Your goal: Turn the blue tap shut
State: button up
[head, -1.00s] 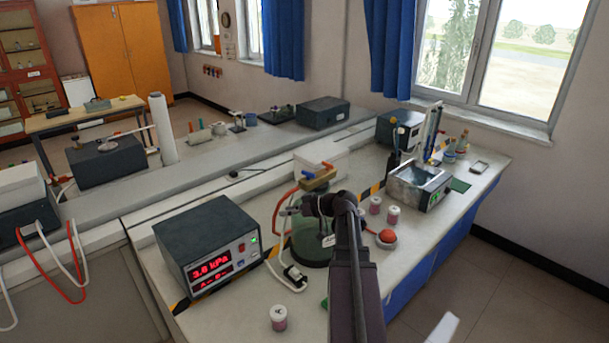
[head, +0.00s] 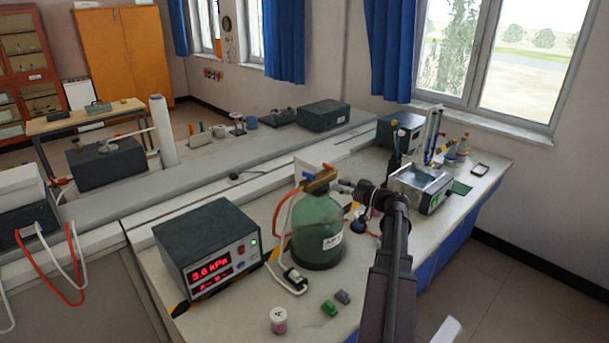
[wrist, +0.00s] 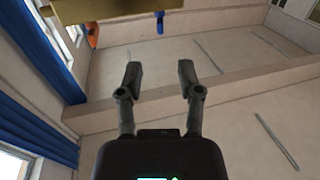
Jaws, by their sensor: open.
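The blue tap (head: 331,167) is a small handle on a brass block (head: 319,182) on top of a green bottle (head: 317,235). A red-orange tap (head: 306,175) sits on the same block. In the wrist view the brass block (wrist: 118,9) shows at the top edge, with the blue tap (wrist: 160,22) sticking out below it. My gripper (head: 343,187) is just right of the brass block in the head view. Its two fingers (wrist: 158,73) are apart and nothing is between them. The blue tap lies beyond the fingertips; I see no contact.
A dark meter box (head: 208,250) with red digits stands left of the bottle. A red hose (head: 277,215) runs beside the bottle. A metal bath (head: 421,182) stands behind right.

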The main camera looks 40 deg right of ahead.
aim_at(304, 172)
jog(key=shift+w, duration=0.1)
jog(key=shift+x, duration=6.8)
jog(key=shift+c, duration=0.2)
grip_shut()
